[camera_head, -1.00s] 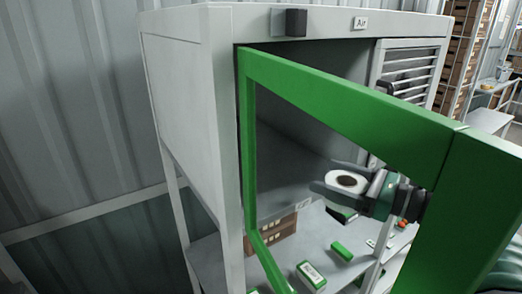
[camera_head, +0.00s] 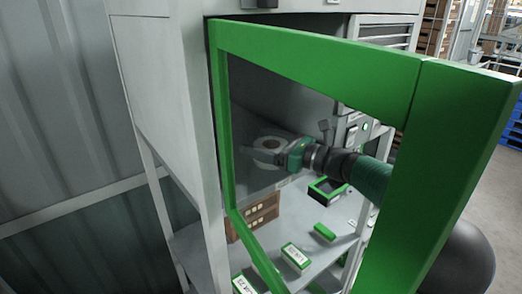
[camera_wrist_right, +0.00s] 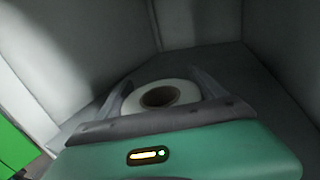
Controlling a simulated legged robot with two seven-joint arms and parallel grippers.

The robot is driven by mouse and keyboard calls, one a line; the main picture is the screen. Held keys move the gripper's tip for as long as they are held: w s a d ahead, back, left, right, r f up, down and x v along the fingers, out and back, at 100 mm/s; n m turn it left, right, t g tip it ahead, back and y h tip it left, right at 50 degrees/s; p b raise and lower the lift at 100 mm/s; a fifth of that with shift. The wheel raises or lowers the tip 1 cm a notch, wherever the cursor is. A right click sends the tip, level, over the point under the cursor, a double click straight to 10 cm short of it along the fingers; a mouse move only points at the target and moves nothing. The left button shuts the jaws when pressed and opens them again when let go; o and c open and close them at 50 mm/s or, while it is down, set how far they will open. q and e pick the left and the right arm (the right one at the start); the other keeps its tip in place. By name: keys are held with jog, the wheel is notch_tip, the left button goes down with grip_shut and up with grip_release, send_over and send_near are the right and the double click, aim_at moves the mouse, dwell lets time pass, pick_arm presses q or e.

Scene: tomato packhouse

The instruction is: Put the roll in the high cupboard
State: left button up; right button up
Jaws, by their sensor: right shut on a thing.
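The white roll (camera_head: 270,143) with a dark core is inside the opening of the high grey cupboard (camera_head: 155,62). My right gripper (camera_head: 262,151) is shut on it, with the arm coming in from the right. In the right wrist view the roll (camera_wrist_right: 158,96) sits between the two fingers, with grey cupboard walls around it. I cannot tell whether the roll touches the cupboard floor. The cupboard's green-framed door (camera_head: 320,66) stands open, and the roll and gripper show through its frame. My left gripper is not in view.
Below the cupboard, a shelf (camera_head: 215,268) holds a brown box (camera_head: 258,215), green-and-white packs (camera_head: 296,256), a small green block (camera_head: 325,231) and a dark green-rimmed tray (camera_head: 327,190). The door frame stands close to my right arm.

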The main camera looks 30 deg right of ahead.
jog(key=shift+a, duration=0.3)
jog(key=o, duration=1.4)
jog(key=shift+a, duration=0.1)
jog(key=shift+c, duration=0.2)
jog(key=shift+o, duration=1)
jog(key=shift+w+a, duration=0.1)
jog(key=v, duration=1.2)
jog(key=shift+p, duration=0.35)
jog(key=shift+d, duration=0.2)
